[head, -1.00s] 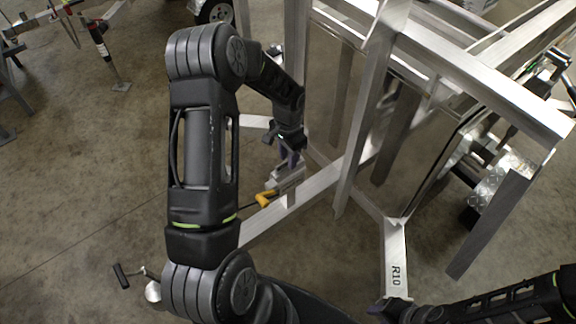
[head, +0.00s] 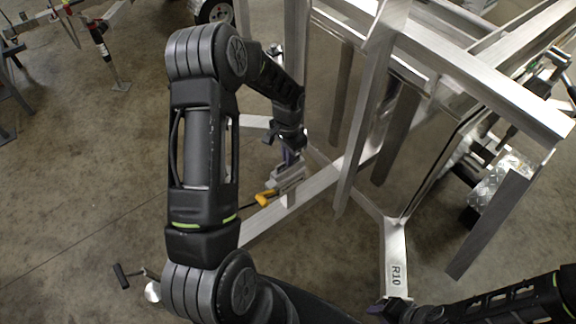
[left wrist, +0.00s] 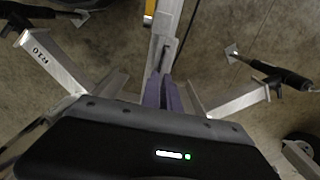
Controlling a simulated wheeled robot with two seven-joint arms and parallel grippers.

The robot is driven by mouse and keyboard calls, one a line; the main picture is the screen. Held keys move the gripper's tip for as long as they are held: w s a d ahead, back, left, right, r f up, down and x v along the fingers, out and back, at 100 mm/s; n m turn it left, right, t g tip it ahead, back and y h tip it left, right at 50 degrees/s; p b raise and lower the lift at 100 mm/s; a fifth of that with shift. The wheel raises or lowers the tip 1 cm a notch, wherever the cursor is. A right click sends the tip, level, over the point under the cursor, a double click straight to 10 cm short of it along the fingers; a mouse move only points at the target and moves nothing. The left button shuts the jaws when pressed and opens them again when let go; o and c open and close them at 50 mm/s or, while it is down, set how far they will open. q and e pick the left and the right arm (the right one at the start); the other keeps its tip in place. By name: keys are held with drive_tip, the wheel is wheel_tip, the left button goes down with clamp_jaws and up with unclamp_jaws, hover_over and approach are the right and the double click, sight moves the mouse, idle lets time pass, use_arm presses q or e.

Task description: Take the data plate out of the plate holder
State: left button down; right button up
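My left gripper (head: 289,157) is over the front end of the trailer's aluminium tongue, pointing down, with its purple-grey fingers just above or at a grey metal fitting (head: 289,179). In the left wrist view its fingers (left wrist: 165,92) are close together in front of the aluminium bar. I cannot tell whether anything thin is between them. I cannot make out the data plate or the plate holder for certain; the fingers may hide them. My right gripper (head: 400,311) is low at the bottom edge, near the foot of the bar marked R10, its fingers unclear.
A yellow handle (head: 265,198) sticks out beside the grey fitting. The bar marked R10 (head: 396,255) slopes toward me. Upright aluminium posts (head: 365,110) and a raised frame stand right of my left gripper. Bare concrete floor (head: 90,190) lies to the left.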

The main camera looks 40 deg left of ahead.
use_arm(q)
drive_tip(key=shift+r, duration=0.1)
idle(0.8)
wheel_tip(320, 180, up, 10)
drive_tip(key=b, duration=0.1)
drive_tip(key=shift+b, duration=0.4)
idle(0.4)
